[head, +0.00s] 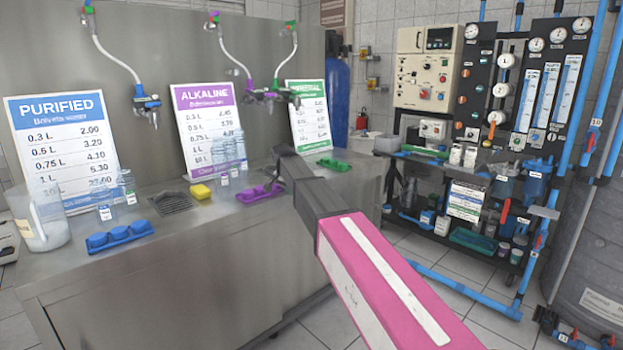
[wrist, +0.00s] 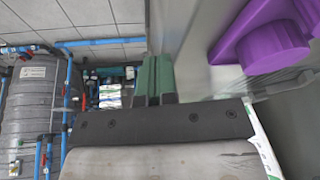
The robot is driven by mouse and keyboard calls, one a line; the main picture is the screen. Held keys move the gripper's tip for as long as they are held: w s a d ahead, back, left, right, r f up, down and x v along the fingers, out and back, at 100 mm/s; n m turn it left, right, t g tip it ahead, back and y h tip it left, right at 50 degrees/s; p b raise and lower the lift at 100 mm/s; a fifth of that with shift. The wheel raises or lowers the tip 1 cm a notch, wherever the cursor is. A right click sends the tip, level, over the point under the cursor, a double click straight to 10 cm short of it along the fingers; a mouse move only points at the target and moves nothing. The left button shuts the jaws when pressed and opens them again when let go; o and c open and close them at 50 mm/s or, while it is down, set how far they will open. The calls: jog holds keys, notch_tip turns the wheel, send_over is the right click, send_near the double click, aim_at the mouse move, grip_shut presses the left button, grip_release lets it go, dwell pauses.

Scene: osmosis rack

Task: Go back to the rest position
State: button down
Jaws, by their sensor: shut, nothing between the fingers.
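My arm reaches out over the steel counter (head: 225,222) in the head view, with its pink link nearest. My gripper (head: 284,151) is at the far end, dark and small, just right of the purple tray (head: 259,193). In the wrist view my gripper's green fingers (wrist: 154,78) are together with nothing between them. The purple tray (wrist: 270,45) is large and close at the upper right of that view, apart from the fingers. The gripper's fingertips are hard to make out in the head view.
A blue tray (head: 120,236), a yellow sponge (head: 201,191) and a green tray (head: 333,165) sit on the counter. Price signs (head: 62,140) and taps line its back. An equipment rack (head: 470,150) and a grey tank (head: 590,240) stand right.

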jog(key=s+d+f+n+g, duration=0.2)
jog(key=s+d+f+n, duration=0.1)
jog(key=s+d+f, duration=1.35)
jog(key=s+d+f+n+g+y, duration=0.1)
jog(key=s+d+f, duration=0.4)
jog(key=s, duration=0.3)
jog(key=s+d+f+n, duration=0.2)
jog(key=s+d+f, duration=0.3)
jog(key=s, duration=0.4)
jog(key=shift+d+f+n+g+y, duration=0.3)
jog(key=shift+d+f+g+y, duration=0.1)
jog(key=shift+f, duration=0.1)
